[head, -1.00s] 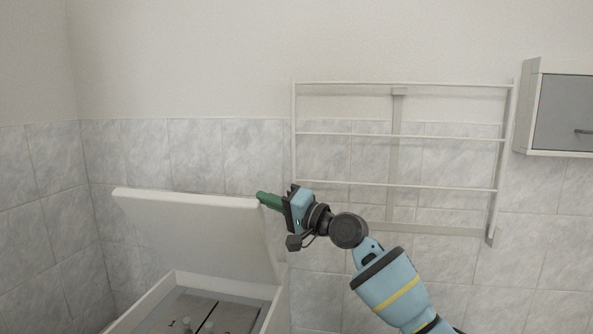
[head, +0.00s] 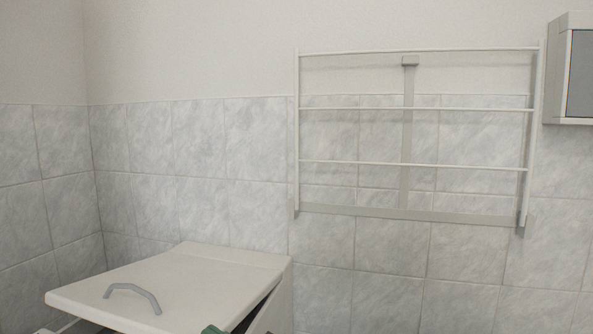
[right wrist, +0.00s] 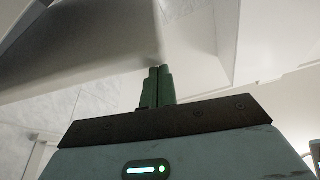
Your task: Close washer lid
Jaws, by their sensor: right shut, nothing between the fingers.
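The white washer lid (head: 185,285) is at the lower left of the head view, tilted low over the washer, with a grey handle (head: 132,292) on its top. A dark gap shows along its right side, above the washer body (head: 277,308). My right gripper shows only as a green fingertip (head: 213,330) at the bottom edge of the head view, by the lid's right front edge. In the right wrist view, its green fingers (right wrist: 157,87) are shut and empty, close to a pale panel edge; touching cannot be told. My left gripper is not in view.
A white wall rack (head: 412,163) hangs on the tiled wall right of the washer. A grey wall cabinet (head: 572,70) is at the upper right. The space in front of the tiles below the rack is clear.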

